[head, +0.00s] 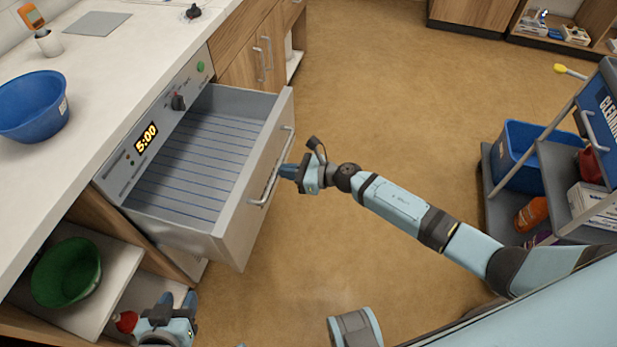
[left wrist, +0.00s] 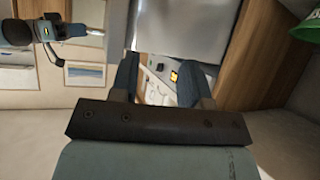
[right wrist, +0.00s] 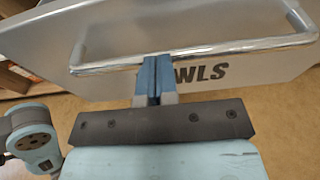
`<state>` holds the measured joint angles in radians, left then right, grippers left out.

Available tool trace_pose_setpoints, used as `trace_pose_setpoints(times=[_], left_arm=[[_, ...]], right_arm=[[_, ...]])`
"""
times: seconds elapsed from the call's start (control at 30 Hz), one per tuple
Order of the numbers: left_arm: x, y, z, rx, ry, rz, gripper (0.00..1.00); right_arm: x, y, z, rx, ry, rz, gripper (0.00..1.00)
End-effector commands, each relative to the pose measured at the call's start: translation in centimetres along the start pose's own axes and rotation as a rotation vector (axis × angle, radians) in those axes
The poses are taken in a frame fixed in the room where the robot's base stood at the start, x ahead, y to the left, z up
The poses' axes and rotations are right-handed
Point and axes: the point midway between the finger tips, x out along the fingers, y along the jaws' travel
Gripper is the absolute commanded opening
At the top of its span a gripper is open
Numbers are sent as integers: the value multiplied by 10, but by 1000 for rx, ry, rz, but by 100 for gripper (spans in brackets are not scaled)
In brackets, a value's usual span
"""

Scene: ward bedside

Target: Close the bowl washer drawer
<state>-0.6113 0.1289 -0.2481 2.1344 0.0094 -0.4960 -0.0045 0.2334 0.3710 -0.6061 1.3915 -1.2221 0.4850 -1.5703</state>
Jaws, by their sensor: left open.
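The grey bowl washer drawer (head: 190,170) is pulled out from its panel under the counter, and its ribbed inside is empty. Its front, lettered "WLS" in the visible part, shows in the right wrist view (right wrist: 255,75). A metal bar handle (head: 272,172) crosses that front. My right gripper (head: 290,171) is at the handle, its two fingers (right wrist: 155,75) together, tips overlapping the bar; I cannot tell whether they touch it. My left gripper (head: 178,300) is open and empty, low by the shelf left of the drawer; its spread fingers show in the left wrist view (left wrist: 157,80).
The washer panel (head: 160,125) reads 5:00. A blue bowl (head: 33,105) stands on the counter and a green bowl (head: 67,272) on the shelf below. A cleaning cart (head: 560,160) stands at the right. The floor between drawer and cart is clear apart from my right arm.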

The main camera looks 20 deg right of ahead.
Motion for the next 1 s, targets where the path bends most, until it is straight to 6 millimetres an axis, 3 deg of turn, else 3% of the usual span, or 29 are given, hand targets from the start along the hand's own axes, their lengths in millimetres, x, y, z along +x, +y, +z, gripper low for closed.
trace_pose_setpoints(times=[0.03,0.4,0.67,0.73,0.8,1.0], left_arm=[[4,0,5,3,4,0,43],[13,6,13,-16,52,27,43],[17,12,13,-39,106,56,43],[15,19,-15,-37,213,83,43],[14,24,-30,-43,278,102,43],[9,33,-54,-59,386,136,43]], right_arm=[[20,0,2,-3,-6,3,0],[149,1,25,-3,-4,2,0],[219,1,39,-3,-2,2,0],[233,1,42,-2,-2,1,0],[244,1,45,-1,-2,1,0],[262,0,51,0,-1,0,0]])
